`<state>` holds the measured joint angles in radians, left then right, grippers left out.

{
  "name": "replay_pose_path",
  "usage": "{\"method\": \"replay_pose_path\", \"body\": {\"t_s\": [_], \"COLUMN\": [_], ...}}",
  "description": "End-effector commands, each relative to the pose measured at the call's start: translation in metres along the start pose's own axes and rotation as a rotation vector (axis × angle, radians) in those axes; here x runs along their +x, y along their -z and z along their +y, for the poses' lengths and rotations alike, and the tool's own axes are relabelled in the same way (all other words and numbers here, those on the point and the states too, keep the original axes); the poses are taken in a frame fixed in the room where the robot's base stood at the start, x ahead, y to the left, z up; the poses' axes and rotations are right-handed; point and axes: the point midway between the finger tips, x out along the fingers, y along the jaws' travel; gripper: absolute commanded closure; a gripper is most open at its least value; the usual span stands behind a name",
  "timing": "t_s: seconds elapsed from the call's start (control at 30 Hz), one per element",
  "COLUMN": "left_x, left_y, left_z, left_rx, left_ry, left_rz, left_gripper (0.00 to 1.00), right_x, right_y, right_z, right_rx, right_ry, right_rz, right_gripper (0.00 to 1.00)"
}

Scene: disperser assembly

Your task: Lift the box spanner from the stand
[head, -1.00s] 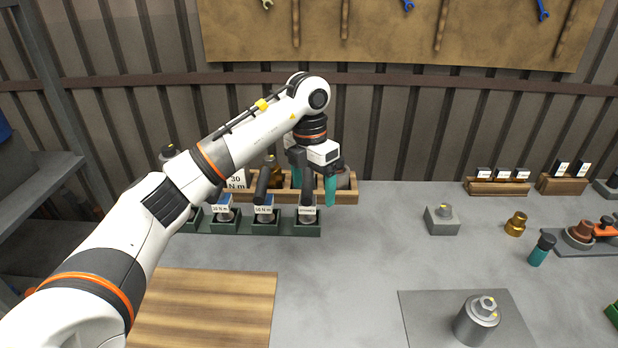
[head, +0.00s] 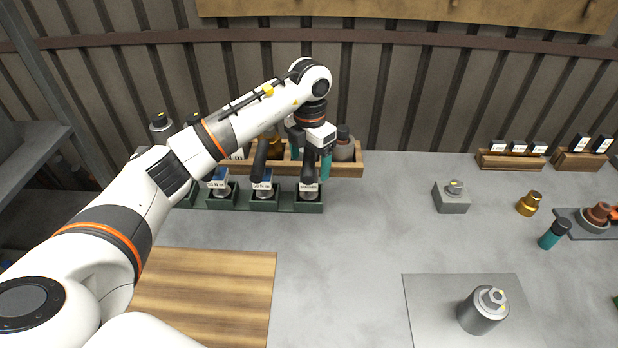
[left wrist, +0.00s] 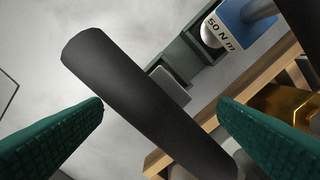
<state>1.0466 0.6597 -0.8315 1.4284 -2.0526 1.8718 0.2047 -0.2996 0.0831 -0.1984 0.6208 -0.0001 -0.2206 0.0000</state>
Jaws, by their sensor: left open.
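The box spanner (head: 309,172), a tool with a thick black handle, stands in the right-end slot of the green stand (head: 310,207). A small label sits in front of it, too small to read surely. My left gripper (head: 311,160) is at the handle, pointing down, with teal fingers. In the left wrist view the dark handle (left wrist: 135,90) runs diagonally between the two open fingertips (left wrist: 161,104), with visible gaps on both sides. The gripper partly hides the handle's upper part in the head view. My right gripper is not in view.
Other black-handled tools (head: 262,160) stand in the slots to the left. A wooden rack (head: 347,170) with a brass part and a grey part is close behind. The grey table to the right is clear up to a grey block (head: 452,200).

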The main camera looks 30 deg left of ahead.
Motion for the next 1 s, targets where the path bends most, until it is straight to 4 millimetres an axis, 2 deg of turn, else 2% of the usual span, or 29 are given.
{"method": "replay_pose_path", "body": {"t_s": [0.1,0.23,0.53,0.9,1.0], "left_x": [0.018,0.035,0.041,0.041,0.039], "left_y": [-0.001,-0.001,0.000,0.000,0.000], "left_z": [0.000,-0.001,-0.001,-0.001,-0.001], "left_rx": [0.000,0.000,0.000,0.000,0.000], "left_ry": [-0.003,-0.002,0.000,0.000,0.000], "left_rz": [-0.006,-0.003,0.000,0.000,0.003], "left_gripper": [0.18,0.18,0.18,0.78,0.78], "right_x": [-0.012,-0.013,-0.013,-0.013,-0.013], "right_y": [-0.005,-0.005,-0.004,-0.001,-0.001], "right_z": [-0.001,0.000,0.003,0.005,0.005], "right_rx": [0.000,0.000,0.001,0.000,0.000], "right_ry": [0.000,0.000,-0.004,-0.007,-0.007], "right_rz": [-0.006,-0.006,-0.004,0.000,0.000], "right_gripper": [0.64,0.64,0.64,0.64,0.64]}}
